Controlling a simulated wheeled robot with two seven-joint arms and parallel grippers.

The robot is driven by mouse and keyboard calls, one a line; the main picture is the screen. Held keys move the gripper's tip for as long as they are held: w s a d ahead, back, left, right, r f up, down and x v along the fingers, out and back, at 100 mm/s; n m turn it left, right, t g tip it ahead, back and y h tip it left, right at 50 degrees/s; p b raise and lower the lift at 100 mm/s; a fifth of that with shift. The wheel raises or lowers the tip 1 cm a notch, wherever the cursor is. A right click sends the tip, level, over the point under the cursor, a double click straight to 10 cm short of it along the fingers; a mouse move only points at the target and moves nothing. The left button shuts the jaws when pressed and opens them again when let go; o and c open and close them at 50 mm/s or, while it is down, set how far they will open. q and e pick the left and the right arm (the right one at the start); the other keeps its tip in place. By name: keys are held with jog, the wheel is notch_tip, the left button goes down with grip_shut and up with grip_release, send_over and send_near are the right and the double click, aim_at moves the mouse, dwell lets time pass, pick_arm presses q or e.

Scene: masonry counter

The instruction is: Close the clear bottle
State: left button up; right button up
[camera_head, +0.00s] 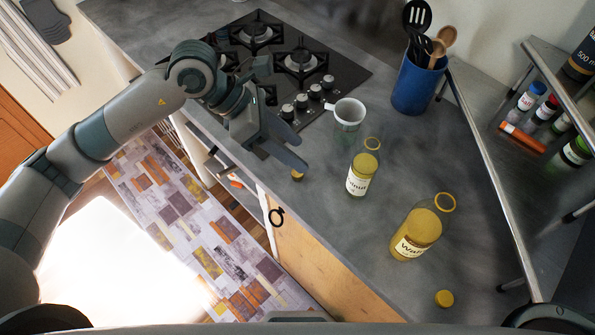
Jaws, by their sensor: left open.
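Two open-necked glass bottles with white labels stand upright on the grey counter (330,215). The smaller bottle (362,172) looks clear, with yellowish contents and an uncapped neck. The larger bottle (420,232), nearer the front right, is more yellow all over and also uncapped. A small yellow-brown cap (297,174) lies near the counter's left edge, partly hidden by my left gripper (298,153). That gripper is open and empty, just above this cap and left of the smaller bottle. A second yellow cap (444,298) lies in front of the larger bottle. My right gripper is out of view.
A white mug (347,114) stands behind the smaller bottle, beside the black gas hob (330,75). A blue utensil pot (414,88) is at the back. A metal shelf rack (490,165) with jars bounds the right side. The counter between the bottles and its left edge is clear.

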pick_arm(q)
jog(key=w+a+t+y, duration=0.1)
jog(key=w+a+y, duration=0.2)
jog(key=a, duration=0.3)
jog(key=shift+w+f+t, duration=0.3)
jog(key=shift+w+f, duration=0.1)
jog(key=shift+f, duration=0.05)
jog(key=b, duration=0.3)
send_near(298, 174)
jog(key=shift+d+f, duration=0.35)
jog(key=shift+f, duration=0.3)
jog(key=shift+d+f, duration=0.25)
jog(key=shift+f, duration=0.3)
jog(key=shift+f, duration=0.1)
